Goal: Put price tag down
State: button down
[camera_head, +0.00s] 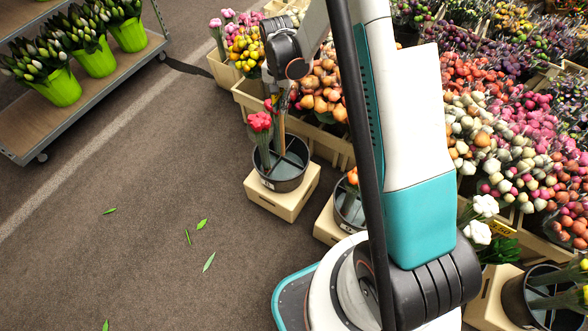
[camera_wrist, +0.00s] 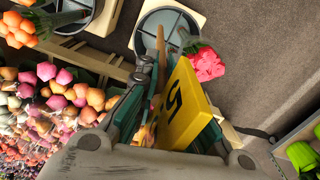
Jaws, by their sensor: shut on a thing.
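My gripper (camera_wrist: 158,82) is shut on a yellow price tag (camera_wrist: 184,108) with a black figure on it, in the wrist view. A light wooden stick (camera_wrist: 160,42) reaches from between the fingers over the black bucket (camera_wrist: 141,45); I cannot tell whether it is part of the tag. In the head view, my gripper (camera_head: 279,95) points down above the bucket (camera_head: 283,182), and the stick (camera_head: 281,134) runs down into it. The bucket holds a red tulip bunch (camera_head: 260,122), also in the wrist view (camera_wrist: 206,64), beside the stick. The tag's face is not clear in the head view.
The bucket stands on a cream crate (camera_head: 283,200). A second bucket (camera_head: 349,207) with orange tulips is close by on the right. Dense flower crates fill the right side. A shelf cart (camera_head: 107,91) with green pots stands at upper left. The floor between is mostly free, with loose leaves.

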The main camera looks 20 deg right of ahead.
jog(key=w+d+f+m, duration=0.7)
jog(key=d+f+m, duration=0.2)
jog(key=f+m, duration=0.4)
notch_tip(320, 180, down, 18)
jog(key=b, duration=0.6)
jog(key=shift+w+d+f+m+b, duration=0.15)
jog(key=shift+d+f+m+b, duration=0.05)
jog(key=shift+m+b, duration=0.2)
jog(key=shift+f, duration=0.1)
jog(key=c, duration=1.7)
grip_release()
